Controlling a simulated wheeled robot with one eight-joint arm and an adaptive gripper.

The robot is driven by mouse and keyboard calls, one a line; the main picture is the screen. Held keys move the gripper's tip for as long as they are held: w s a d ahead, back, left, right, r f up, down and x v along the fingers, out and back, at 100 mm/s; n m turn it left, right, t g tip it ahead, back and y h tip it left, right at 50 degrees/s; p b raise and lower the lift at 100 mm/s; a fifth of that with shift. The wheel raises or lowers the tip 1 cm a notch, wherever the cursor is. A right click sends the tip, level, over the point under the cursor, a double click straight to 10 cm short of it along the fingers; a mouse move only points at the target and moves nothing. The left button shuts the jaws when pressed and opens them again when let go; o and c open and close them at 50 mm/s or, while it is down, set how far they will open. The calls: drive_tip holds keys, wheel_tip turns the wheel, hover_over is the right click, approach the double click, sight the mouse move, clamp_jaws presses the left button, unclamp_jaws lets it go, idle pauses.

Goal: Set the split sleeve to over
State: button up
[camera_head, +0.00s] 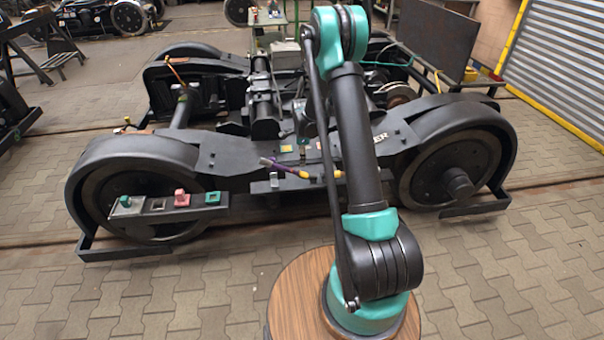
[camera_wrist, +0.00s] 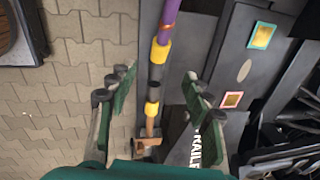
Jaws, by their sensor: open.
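A cable lies along the near side of the bogie. A purple sleeve (camera_wrist: 169,18), which looks like the split sleeve, covers its upper part in the wrist view and also shows in the head view (camera_head: 270,163). Below it come a yellow band (camera_wrist: 159,51), a black stretch (camera_wrist: 155,78) and a second yellow band (camera_wrist: 152,108). The cable's orange end meets a brown clamp (camera_wrist: 147,142). My gripper (camera_wrist: 159,76) is open, its fingers on either side of the black stretch and apart from it. The sleeve's slit cannot be made out.
The dark bogie frame (camera_head: 230,150) stands behind the cable, with a wheel (camera_head: 455,165) at right. A bracket with green and red buttons (camera_head: 182,200) juts out at left. Paved floor (camera_head: 520,270) in front is free.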

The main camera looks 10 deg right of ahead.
sight(302, 172)
drive_tip(key=f, duration=0.3)
drive_tip(key=w+f, duration=0.1)
drive_tip(key=f, duration=0.3)
drive_tip(key=w+f, duration=0.1)
drive_tip(key=f, duration=0.3)
drive_tip(key=shift+d+f, duration=0.1)
drive_tip(key=shift+f, duration=0.15)
drive_tip(key=shift+c, duration=0.6)
clamp_jaws()
